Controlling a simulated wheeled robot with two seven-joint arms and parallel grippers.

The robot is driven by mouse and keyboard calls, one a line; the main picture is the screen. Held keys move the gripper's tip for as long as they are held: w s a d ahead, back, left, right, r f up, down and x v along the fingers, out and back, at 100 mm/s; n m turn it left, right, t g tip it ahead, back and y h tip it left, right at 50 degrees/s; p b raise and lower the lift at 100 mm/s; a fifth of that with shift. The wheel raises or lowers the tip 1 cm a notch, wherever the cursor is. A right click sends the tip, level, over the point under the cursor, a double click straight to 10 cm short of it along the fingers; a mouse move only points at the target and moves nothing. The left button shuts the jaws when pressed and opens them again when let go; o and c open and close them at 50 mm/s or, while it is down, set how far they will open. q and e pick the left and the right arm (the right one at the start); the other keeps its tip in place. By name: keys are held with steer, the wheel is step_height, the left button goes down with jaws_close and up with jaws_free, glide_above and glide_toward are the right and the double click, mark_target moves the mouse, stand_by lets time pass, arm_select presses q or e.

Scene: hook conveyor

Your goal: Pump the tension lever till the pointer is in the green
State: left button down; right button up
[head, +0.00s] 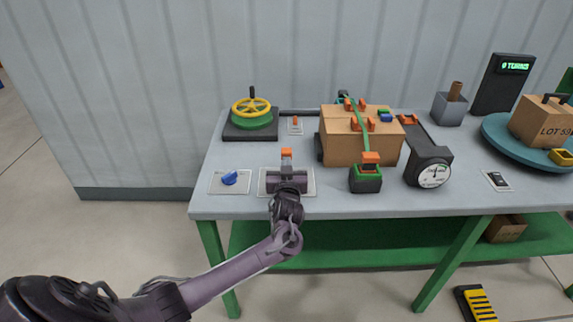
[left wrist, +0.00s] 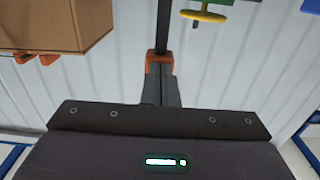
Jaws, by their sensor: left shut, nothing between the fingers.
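The tension lever looks to be the orange-topped handle (head: 370,158) on a green and dark block (head: 366,182) at the front of the table. A green strap (head: 357,115) runs from there over a cardboard box (head: 342,150). A round white dial (head: 434,175) on a dark housing stands right of the block; its thin pointer looks near upright, but its colour zones are too small to tell. My left gripper (head: 287,153) is shut and empty, left of the lever and apart from it, above a pale plate (head: 308,183). Its orange tips (left wrist: 160,57) show in the left wrist view. My right gripper is out of view.
A blue knob (head: 230,178) on a plate lies left of my gripper, and a yellow handwheel (head: 251,106) stands behind it. A small switch (head: 497,180) and a turntable (head: 500,140) with a box are at the right. Table space between gripper and lever block looks clear.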

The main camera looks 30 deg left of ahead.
mark_target(286, 149)
arm_select(q)
steer(key=w+g+p, duration=0.1)
steer(key=a+r+h+p, duration=0.1)
steer(key=w+g+p, duration=0.1)
steer(key=p, duration=0.1)
steer(key=shift+w+a+r+g+h, duration=0.3)
steer(key=shift+w+a+g+h+p, duration=0.35)
steer(key=shift+w+g+p, duration=0.1)
steer(key=shift+w+g, duration=0.15)
steer(key=shift+w+a+f+g+h+p, duration=0.25)
steer(key=shift+w+a+g+h+p, duration=0.15)
steer(key=shift+w+g, duration=0.35)
steer(key=shift+r, duration=0.1)
